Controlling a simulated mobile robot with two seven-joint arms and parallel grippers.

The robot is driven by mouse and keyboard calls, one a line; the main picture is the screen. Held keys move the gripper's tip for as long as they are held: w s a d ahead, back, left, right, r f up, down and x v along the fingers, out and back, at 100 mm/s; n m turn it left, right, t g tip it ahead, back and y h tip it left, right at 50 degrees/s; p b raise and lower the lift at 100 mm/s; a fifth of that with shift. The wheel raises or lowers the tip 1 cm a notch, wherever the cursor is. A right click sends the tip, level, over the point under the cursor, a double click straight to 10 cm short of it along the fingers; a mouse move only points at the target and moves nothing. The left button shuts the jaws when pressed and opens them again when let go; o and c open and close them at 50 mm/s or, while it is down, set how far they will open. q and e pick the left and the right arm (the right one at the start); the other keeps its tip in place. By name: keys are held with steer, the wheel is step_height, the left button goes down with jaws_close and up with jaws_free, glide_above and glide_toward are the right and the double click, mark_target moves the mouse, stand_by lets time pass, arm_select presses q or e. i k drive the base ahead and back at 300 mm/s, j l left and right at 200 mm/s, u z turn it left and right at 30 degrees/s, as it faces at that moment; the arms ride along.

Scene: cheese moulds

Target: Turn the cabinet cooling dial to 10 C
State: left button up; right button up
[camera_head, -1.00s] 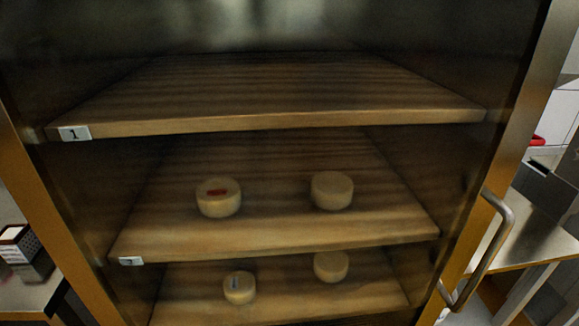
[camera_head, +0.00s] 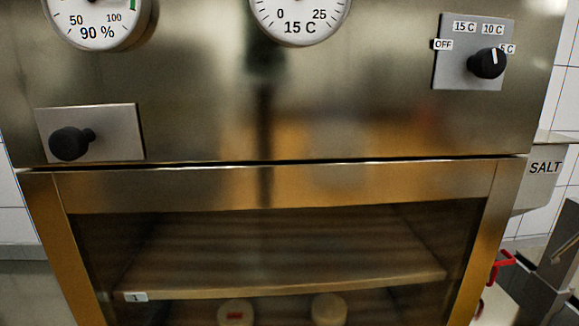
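The cooling dial is a black knob (camera_head: 487,64) on a grey plate (camera_head: 454,74) at the upper right of the cabinet front. Labels around it read OFF, 15 C, 10 C and 5 C. The knob stands close to the 5 C label and partly covers it. I cannot tell for sure which label its mark points at. A round gauge (camera_head: 300,12) at the top middle carries the reading 15 C, its upper part cut off by the picture edge. Neither gripper is in view.
Another black knob (camera_head: 70,143) sits on a plate at the left, below a 90 % gauge (camera_head: 98,15). Below is the glazed cabinet door (camera_head: 290,190) with shelf 1 (camera_head: 290,282) and two cheeses behind it. A SALT container (camera_head: 543,170) is at the right.

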mark_target(490, 63)
steer(key=k+z, duration=0.25)
steer(key=z, duration=0.2)
steer(key=k+l+z, duration=0.15)
steer(key=z, duration=0.25)
steer(key=k, duration=0.1)
